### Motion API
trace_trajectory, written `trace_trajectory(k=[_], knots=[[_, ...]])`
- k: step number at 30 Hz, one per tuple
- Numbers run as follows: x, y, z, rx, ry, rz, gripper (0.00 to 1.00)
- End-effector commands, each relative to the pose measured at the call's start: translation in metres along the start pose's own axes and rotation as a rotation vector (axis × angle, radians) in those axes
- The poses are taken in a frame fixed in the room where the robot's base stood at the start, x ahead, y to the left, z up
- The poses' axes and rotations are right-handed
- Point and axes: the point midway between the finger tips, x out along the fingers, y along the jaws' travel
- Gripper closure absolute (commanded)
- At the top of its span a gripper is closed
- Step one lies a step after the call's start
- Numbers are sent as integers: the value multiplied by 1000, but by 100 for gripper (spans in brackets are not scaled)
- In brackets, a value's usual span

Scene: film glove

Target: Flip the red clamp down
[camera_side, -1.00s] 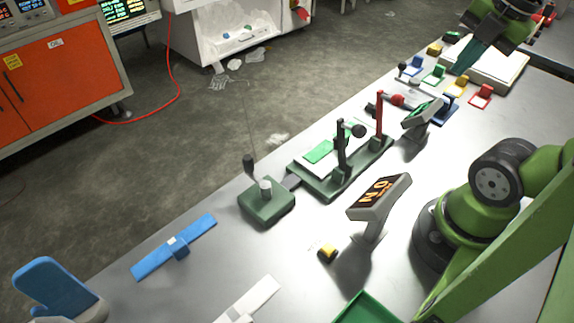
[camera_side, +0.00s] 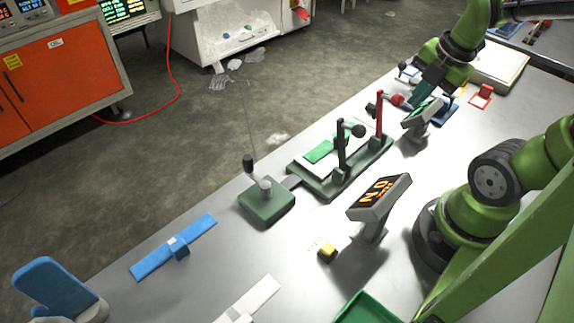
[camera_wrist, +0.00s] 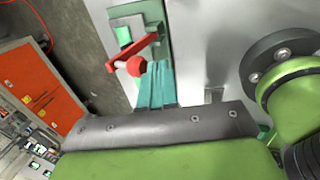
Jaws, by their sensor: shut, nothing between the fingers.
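The red clamp (camera_side: 379,114) stands upright at the far end of the green base plate (camera_side: 327,190), its red ball knob pointing up and right. In the wrist view the red clamp (camera_wrist: 134,50) shows its lever and ball just left of my fingertips. My gripper (camera_side: 417,98) is shut and empty, its teal fingers close to the right of the red knob. In the wrist view my gripper (camera_wrist: 160,65) is beside the ball; I cannot tell whether they touch. A black clamp (camera_side: 341,150) also stands upright on the plate.
A small tilted display (camera_side: 423,110) stands close to the right of the red clamp. A larger lit display (camera_side: 382,195) stands nearer. A green box with a lever (camera_side: 266,203) sits left of the plate.

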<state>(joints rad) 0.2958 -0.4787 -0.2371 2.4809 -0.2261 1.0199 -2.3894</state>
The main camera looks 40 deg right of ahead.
Motion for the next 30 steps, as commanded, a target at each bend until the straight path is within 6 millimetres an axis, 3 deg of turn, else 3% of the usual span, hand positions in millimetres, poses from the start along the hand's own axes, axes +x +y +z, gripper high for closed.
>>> trace_trajectory(k=[22, 30], knots=[[5, 15, 0, -2, 0, -29, 100], [8, 39, 0, -5, 1, -173, 100]])
